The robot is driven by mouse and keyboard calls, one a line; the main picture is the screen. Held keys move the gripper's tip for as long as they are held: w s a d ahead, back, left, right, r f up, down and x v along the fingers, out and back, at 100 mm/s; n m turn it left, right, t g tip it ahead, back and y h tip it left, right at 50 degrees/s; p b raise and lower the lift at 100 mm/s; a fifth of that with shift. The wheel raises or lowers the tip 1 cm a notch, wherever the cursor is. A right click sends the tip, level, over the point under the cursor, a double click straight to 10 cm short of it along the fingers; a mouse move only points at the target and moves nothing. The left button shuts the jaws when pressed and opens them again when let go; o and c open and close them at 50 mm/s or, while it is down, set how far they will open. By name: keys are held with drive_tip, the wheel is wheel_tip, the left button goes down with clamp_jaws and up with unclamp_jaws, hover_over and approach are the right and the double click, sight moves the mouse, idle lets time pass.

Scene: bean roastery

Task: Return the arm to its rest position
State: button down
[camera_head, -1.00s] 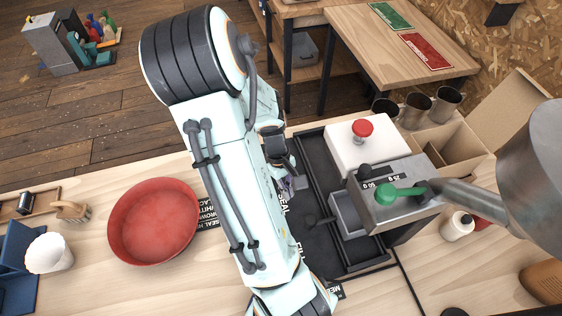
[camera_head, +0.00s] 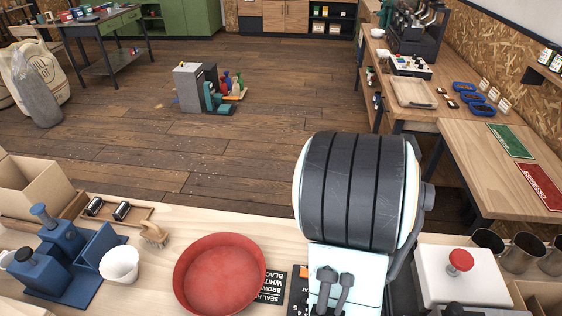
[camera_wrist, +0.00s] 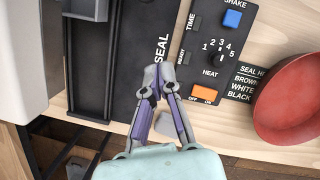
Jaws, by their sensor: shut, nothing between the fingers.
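My gripper (camera_wrist: 155,82) shows in the wrist view with its fingertips together, shut and empty. It hangs over a black sealer machine (camera_wrist: 135,40) marked SEAL, above the bench. The machine's control panel in the wrist view has an orange switch (camera_wrist: 205,94), a blue button (camera_wrist: 233,18) and a heat dial (camera_wrist: 217,57).
A red bowl (camera_head: 219,275) stands left of my arm, with a white cup (camera_head: 120,264) and a blue device (camera_head: 62,262) farther left. A white box with a red button (camera_head: 460,260) and metal cups (camera_head: 525,250) stand at the right. Wooden floor lies beyond the bench.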

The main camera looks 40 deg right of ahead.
drive_tip(key=w+a+r+n+t, duration=0.2)
drive_tip(key=w+a+r+n, duration=0.15)
drive_tip(key=a, duration=0.35)
drive_tip(key=w+a+r+n+t, duration=0.2)
drive_tip(key=w+a+r, duration=0.25)
drive_tip(key=a, duration=0.25)
drive_tip(key=s+a+g, duration=0.1)
drive_tip(key=s+a, duration=0.8)
drive_tip(key=a, duration=0.1)
drive_tip(key=shift+m+g, duration=0.3)
drive_tip(key=shift+m, duration=0.05)
drive_tip(key=shift+r, duration=0.15)
